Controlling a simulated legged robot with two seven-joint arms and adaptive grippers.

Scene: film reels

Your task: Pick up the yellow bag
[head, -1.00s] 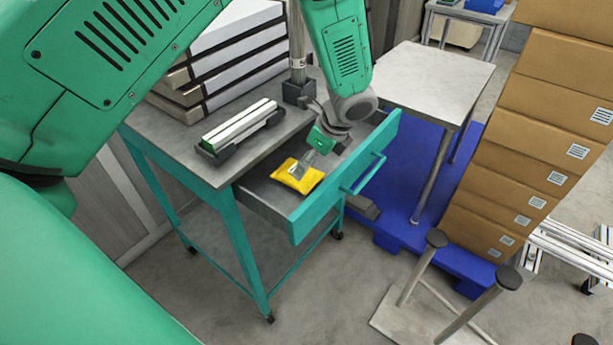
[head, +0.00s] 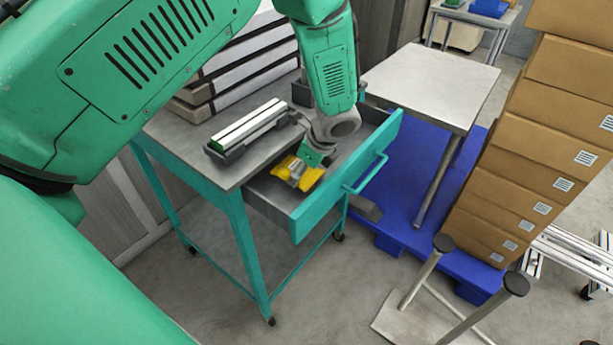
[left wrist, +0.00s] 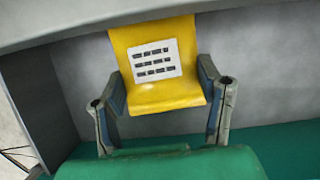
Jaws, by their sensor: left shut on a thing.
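The yellow bag (head: 310,176) lies in the open drawer of the teal cart. In the left wrist view the yellow bag (left wrist: 160,92) carries a white label with dark print and sits between the two fingers. My left gripper (head: 297,180) reaches down into the drawer and is shut on the bag. In the left wrist view the fingers of my left gripper (left wrist: 162,95) press on both sides of the bag. The open drawer (head: 310,222) has a teal front with a bar handle. My right gripper is not in view.
The cart top (head: 185,140) bears a black tray with a green and white item (head: 248,128) and stacked boxes (head: 240,62). A light table (head: 430,85) stands on a blue pallet (head: 400,215). Stacked cardboard boxes (head: 530,150) stand at the right.

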